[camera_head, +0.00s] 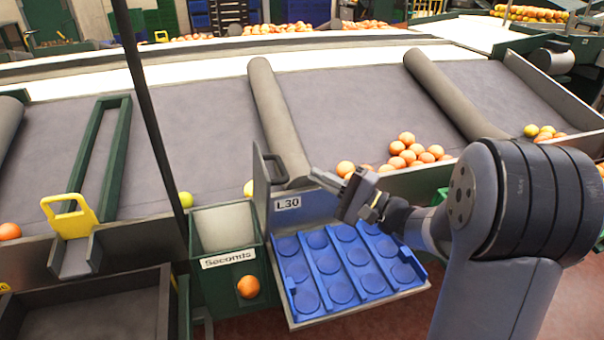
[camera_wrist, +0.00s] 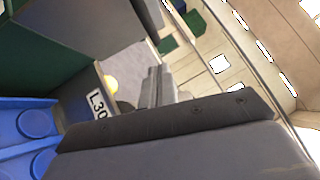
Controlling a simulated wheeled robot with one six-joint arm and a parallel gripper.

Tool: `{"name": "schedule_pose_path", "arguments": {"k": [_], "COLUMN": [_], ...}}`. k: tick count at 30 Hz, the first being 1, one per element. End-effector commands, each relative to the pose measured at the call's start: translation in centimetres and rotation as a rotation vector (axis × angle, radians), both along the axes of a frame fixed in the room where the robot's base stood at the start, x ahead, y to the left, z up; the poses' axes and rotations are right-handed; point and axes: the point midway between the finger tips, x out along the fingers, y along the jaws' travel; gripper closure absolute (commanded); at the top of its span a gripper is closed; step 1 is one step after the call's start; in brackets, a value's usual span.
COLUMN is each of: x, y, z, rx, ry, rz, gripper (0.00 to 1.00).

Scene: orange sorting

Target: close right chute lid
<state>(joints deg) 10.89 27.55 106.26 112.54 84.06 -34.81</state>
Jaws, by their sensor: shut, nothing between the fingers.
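The right chute, marked L30, has a grey lid plate (camera_head: 261,205) with a dark handle (camera_head: 270,168). The plate stands upright at the left side of the chute mouth, so the lid looks open. In the wrist view a grey panel (camera_wrist: 85,35), probably this plate, stands at upper left. My gripper (camera_head: 328,182) is shut and empty, to the right of the plate and above the L30 front. Its fingers show in the wrist view (camera_wrist: 157,85), apart from the panel. The L30 label (camera_head: 287,203) also shows in the wrist view (camera_wrist: 97,104).
A blue cupped tray (camera_head: 327,240) lies empty below the chute. A green Seconds bin (camera_head: 205,285) stands left of it, with an orange (camera_head: 248,287) at its front. A yellow-handled gate (camera_head: 70,216) is further left. Several oranges (camera_head: 405,153) lie on the sloped belt at right.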

Motion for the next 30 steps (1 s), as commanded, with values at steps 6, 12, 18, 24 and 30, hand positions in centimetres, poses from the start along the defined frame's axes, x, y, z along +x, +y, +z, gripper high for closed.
{"name": "schedule_pose_path", "arguments": {"k": [6, 12, 18, 24, 30], "x": [-0.4, -0.7, -0.7, -0.7, -0.8], "y": [3.1, 4.2, 4.3, 4.3, 4.5], "z": [1.0, 1.3, 1.3, 1.3, 1.7], "rx": [0.0, 0.0, 0.0, -0.002, -0.037], "ry": [0.001, 0.001, 0.001, 0.0, -0.012], "rz": [0.003, 0.001, 0.0, 0.0, 0.0], "gripper": [1.0, 1.0, 1.0, 1.0, 1.0]}}
